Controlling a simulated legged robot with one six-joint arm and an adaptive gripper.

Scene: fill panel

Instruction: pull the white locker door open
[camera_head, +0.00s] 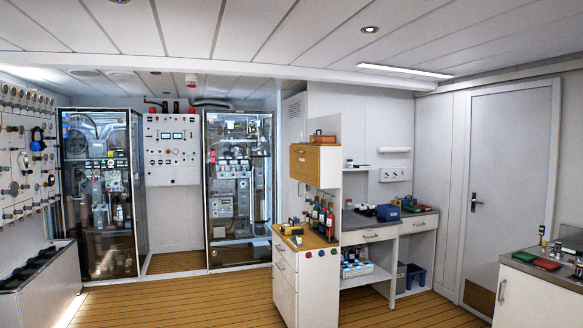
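My gripper is not in view. Two white fronts with handles show at the right, and I cannot tell which one is the locker door. A tall pale door (510,190) stands shut in the right wall, with a dark lever handle (475,202) at its left side. A low white cabinet (535,300) stands at the bottom right, with a vertical metal handle (502,290) near its left edge. Its front looks shut, and its lower part is cut off by the frame.
A white drawer cabinet (300,285) with a wooden top holding bottles stands mid-floor. A desk (385,233) stands behind it. Glass-fronted equipment cabinets (238,190) line the back. A dark-topped bench (45,295) is at the left. The wooden floor (190,305) is clear left of centre.

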